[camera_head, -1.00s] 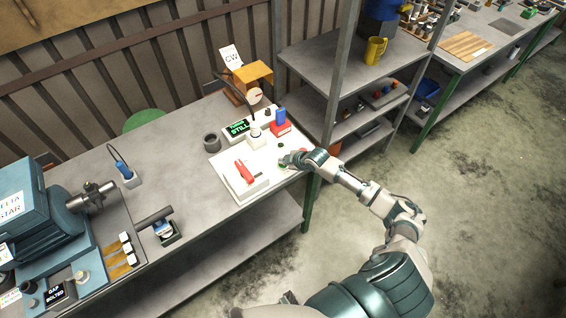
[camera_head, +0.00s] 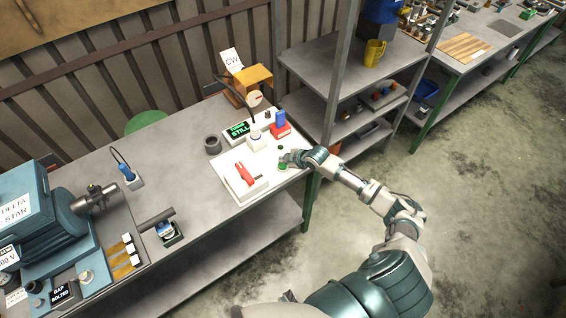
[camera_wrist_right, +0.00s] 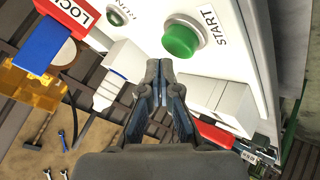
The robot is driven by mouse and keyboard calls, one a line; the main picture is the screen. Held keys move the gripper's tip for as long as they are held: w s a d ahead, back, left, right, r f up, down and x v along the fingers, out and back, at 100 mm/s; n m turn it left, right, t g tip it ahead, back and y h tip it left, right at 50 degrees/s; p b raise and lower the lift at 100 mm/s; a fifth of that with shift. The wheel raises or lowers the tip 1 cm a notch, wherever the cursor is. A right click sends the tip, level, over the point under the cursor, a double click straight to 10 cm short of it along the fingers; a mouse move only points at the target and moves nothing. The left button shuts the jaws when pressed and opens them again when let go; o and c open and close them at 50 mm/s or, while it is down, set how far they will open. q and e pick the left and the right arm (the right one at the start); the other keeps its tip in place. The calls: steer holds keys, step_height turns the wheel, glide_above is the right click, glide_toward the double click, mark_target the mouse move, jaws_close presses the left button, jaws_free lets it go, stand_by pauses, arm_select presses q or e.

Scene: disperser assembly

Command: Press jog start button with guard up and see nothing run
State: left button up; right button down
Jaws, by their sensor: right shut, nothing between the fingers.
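The green START button (camera_wrist_right: 183,40) sits on a white panel in the right wrist view. It also shows in the head view (camera_head: 283,166). My right gripper (camera_wrist_right: 160,66) is shut and empty, its tips just below and left of the button in the picture. I cannot tell the exact gap to the button. In the head view the right gripper (camera_head: 290,160) is at the panel's right side. A small display (camera_head: 237,131) reads STILL in green. I cannot tell for sure which part is the guard. My left gripper does not show.
A red LOCK block with a blue part (camera_head: 280,125) stands behind the button. A red handle (camera_head: 244,173) lies on a white box to the left. A grey cup (camera_head: 212,144) and an orange stand (camera_head: 252,77) are nearby. The metal shelf (camera_head: 313,55) rises close on the right.

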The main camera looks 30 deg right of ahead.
mark_target(284, 165)
steer(key=shift+r, duration=0.1)
step_height(284, 165, up, 5)
steer(key=p, duration=0.4)
steer(key=shift+p, duration=0.4)
stand_by(0.7)
